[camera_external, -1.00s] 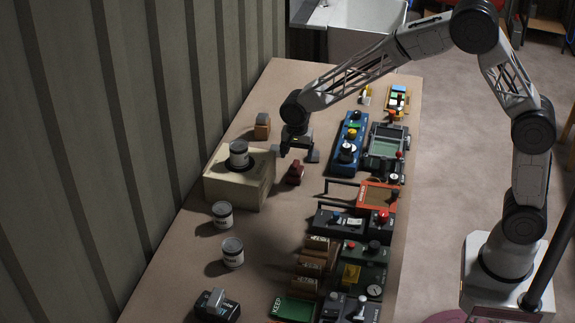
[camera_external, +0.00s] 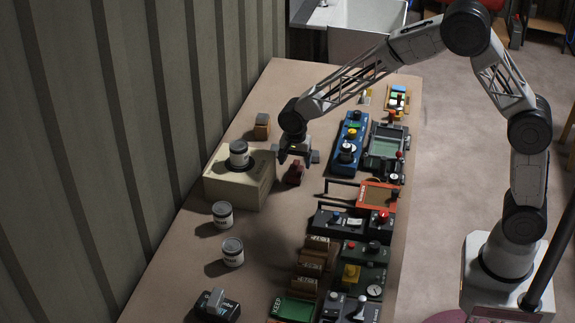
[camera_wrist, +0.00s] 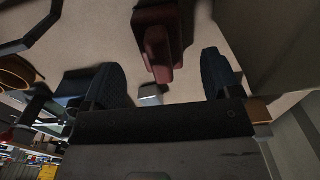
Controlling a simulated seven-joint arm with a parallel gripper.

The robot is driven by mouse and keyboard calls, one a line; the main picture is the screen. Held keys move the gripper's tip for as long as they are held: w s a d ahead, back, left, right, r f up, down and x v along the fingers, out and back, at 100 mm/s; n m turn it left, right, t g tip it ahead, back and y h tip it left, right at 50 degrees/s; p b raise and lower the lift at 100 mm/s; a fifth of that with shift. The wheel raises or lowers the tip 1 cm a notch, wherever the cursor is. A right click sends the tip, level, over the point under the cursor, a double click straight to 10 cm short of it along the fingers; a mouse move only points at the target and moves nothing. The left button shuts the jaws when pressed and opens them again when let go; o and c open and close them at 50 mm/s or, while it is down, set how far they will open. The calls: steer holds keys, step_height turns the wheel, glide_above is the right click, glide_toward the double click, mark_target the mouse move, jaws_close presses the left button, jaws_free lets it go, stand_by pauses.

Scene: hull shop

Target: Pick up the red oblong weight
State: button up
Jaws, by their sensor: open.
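The red oblong weight (camera_external: 294,173) is a small dark red block with a raised part on top. It stands on the table just right of the cream box. My gripper (camera_external: 298,157) is open, just above and behind the weight, and partly covers it in the external view. In the wrist view the weight (camera_wrist: 158,42) lies ahead, between the lines of my two open fingers (camera_wrist: 170,85). Nothing is between the fingertips except bare table and a small pale block (camera_wrist: 150,95); I cannot tell whether the fingers touch the weight.
A cream box (camera_external: 236,189) with a can (camera_external: 239,153) on top stands close left. A blue control box (camera_external: 350,143) and an orange-framed panel (camera_external: 377,194) stand to the right. Two cans (camera_external: 222,214) stand nearer the front. Bare table lies between them and the panels.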

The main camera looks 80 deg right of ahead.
mark_target(294, 171)
steer(key=shift+d+f, duration=0.1)
steer(key=shift+f, duration=2.5)
steer(key=shift+c, duration=0.2)
steer(key=shift+w+r, duration=0.1)
jaws_close()
steer(key=shift+r, duration=5)
